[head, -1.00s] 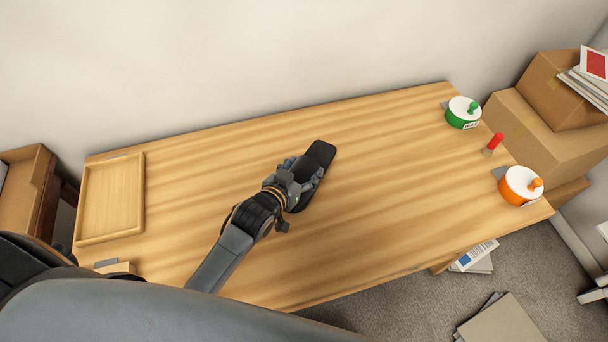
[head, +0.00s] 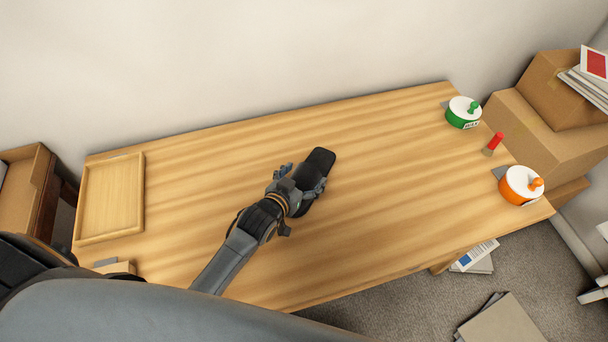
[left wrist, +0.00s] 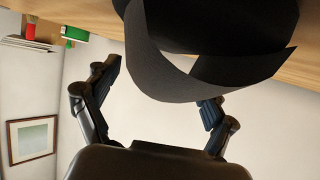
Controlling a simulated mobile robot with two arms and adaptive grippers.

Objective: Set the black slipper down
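The black slipper (head: 319,163) appears to lie on the middle of the wooden table (head: 400,200), its toe pointing away to the upper right. In the left wrist view, the slipper (left wrist: 215,78) fills the upper middle, with its wide strap curving toward the camera. My left gripper (head: 304,178) is at the slipper's near end. Its fingers are spread apart, one to each side, and hold nothing firmly. In the left wrist view, a clear gap shows between the left finger and the slipper; the right finger is partly hidden behind the strap. My right gripper is not in view.
A shallow wooden tray (head: 78,208) is at the table's left end. A green-and-white container (head: 463,122), a red peg-like object (head: 493,148) and an orange-and-white container (head: 513,190) stand at the right end. Cardboard boxes (head: 545,140) are beyond. The tabletop around the slipper is clear.

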